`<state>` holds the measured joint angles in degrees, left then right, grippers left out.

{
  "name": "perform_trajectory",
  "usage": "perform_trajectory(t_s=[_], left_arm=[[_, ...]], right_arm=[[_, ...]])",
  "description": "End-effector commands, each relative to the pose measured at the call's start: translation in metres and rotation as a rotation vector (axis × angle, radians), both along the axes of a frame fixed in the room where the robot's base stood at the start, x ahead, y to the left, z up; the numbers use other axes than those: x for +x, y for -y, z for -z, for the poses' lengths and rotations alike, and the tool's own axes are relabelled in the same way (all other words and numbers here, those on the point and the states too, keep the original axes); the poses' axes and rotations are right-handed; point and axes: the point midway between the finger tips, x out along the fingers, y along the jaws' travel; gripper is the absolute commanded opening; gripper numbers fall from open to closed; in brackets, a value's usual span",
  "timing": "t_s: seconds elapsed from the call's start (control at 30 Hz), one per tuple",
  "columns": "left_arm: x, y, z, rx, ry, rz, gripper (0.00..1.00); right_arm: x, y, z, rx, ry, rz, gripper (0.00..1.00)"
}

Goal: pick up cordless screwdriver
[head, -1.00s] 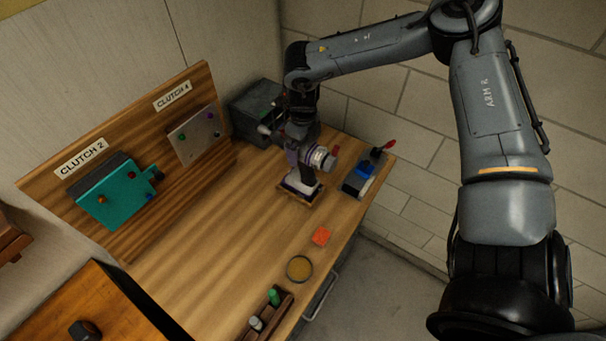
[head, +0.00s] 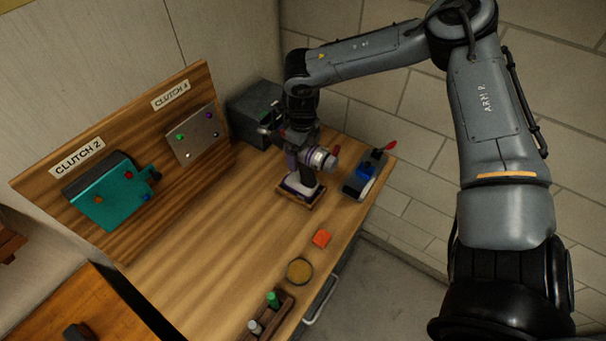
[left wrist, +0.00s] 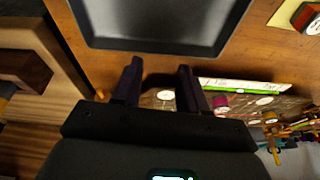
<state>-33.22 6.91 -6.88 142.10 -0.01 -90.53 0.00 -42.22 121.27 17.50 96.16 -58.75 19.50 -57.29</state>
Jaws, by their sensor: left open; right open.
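The cordless screwdriver (head: 319,158) stands upright on a small wooden-edged base (head: 299,195) near the far end of the workbench in the head view. It has a purple-grey body, a pale ringed nose and a red tip pointing right. My right gripper (head: 299,138) is open and comes down from above, at the screwdriver's upper part. It overlaps the tool in the picture, and its fingers are hard to make out, so I cannot tell whether they touch it. My left gripper (left wrist: 158,88) is open and empty in the left wrist view, away from the screwdriver.
A blue-and-grey device with a red-tipped lever (head: 365,175) stands right of the screwdriver. A dark box (head: 255,112) is behind. An upright clutch board (head: 125,225) lines the left.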

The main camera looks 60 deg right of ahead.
Motion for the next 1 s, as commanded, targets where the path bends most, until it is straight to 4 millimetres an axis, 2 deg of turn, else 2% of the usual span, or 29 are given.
perform_trajectory(t_s=[0.63, 1.0], left_arm=[[0.0001, 0.0006, 0.0045, -0.003, 0.001, -0.001, 0.43], [-0.0001, -0.0015, 0.0048, 0.007, 0.000, 0.004, 0.43]], right_arm=[[0.0000, 0.0000, 0.0021, 0.000, 0.000, 0.000, 0.94], [0.0000, 0.0001, 0.0022, 0.000, 0.000, 0.000, 0.37]])
